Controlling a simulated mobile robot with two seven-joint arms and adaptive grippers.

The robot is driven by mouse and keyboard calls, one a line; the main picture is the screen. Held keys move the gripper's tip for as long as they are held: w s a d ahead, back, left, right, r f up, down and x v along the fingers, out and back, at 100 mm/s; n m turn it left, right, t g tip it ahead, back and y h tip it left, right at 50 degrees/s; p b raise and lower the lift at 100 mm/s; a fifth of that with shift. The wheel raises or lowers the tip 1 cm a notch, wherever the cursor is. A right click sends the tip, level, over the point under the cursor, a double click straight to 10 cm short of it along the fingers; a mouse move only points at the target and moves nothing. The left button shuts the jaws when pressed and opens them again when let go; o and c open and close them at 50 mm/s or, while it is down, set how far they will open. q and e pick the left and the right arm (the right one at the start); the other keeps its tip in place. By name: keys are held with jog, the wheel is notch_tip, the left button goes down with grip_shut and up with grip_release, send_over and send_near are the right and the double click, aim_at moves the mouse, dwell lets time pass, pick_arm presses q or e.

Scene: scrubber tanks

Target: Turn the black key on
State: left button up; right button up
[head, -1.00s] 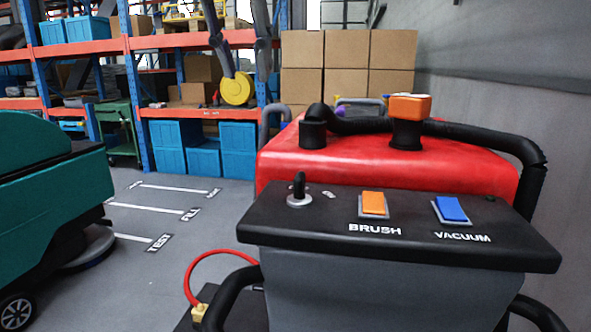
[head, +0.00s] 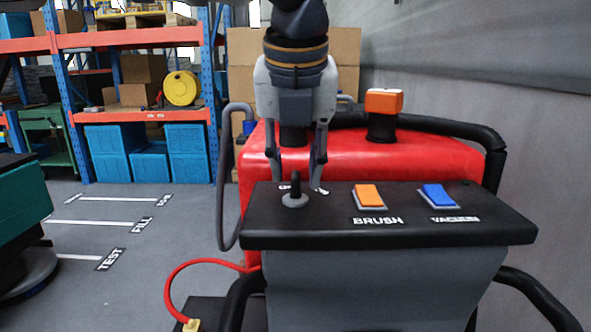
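The black key (head: 295,184) stands upright on a round grey base at the left of the black control panel (head: 300,234). My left gripper (head: 296,184) reaches down from the top of the head view over the red machine. Its two fingers are apart, one on each side of the key, and appear slightly behind it. I cannot tell whether they touch the key. White lettering behind the key is partly hidden. My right gripper is not in view.
An orange BRUSH switch (head: 369,195) and a blue VACUUM switch (head: 438,196) sit right of the key. The red tank (head: 400,155), with a black hose (head: 460,130) and an orange cap (head: 384,101), rises behind the panel. Open floor (head: 130,270) lies left.

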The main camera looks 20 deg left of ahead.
pick_arm(q)
jog(key=shift+w+a+f, duration=0.1)
jog(key=shift+w+f, duration=0.15)
jog(key=shift+f, duration=0.4)
jog(key=shift+c, duration=0.6)
grip_shut()
jog(key=shift+m, duration=0.3)
jog(key=m+h, duration=0.2)
jog(key=m, duration=0.3)
jog(key=shift+a+m, duration=0.15)
jog(key=shift+m, duration=0.25)
jog(key=m+h, duration=0.1)
jog(key=m, duration=0.1)
jog(key=m+h, duration=0.1)
jog(key=m, duration=0.2)
jog(key=shift+a+g, duration=0.1)
jog(key=shift+g, duration=0.3)
jog(key=shift+m, duration=0.4)
